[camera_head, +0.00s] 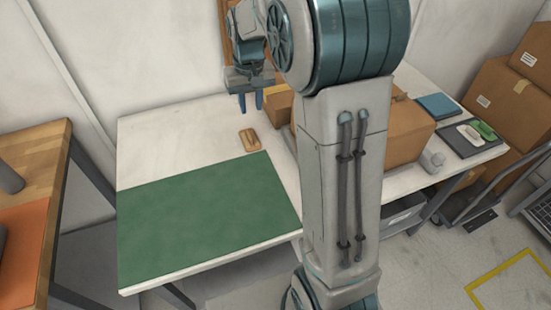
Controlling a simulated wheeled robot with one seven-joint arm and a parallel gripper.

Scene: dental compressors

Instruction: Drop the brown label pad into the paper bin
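The brown label pad (249,140) lies on the white table, just beyond the far right corner of the green mat. My gripper (250,103) points down over the far part of the table, above the pad in the picture and apart from it. Its two blue fingers are spread with nothing visible between them. I cannot pick out the paper bin for certain. A grey container (402,216) stands under the table at the right, partly hidden by my arm.
The green mat (205,217) covers the table's near left part. An open cardboard box (408,135) stands behind my arm, with a blue item (438,106) and a dark tray (451,141) to its right. Stacked cartons (497,98) stand far right. A wooden bench (40,150) is left.

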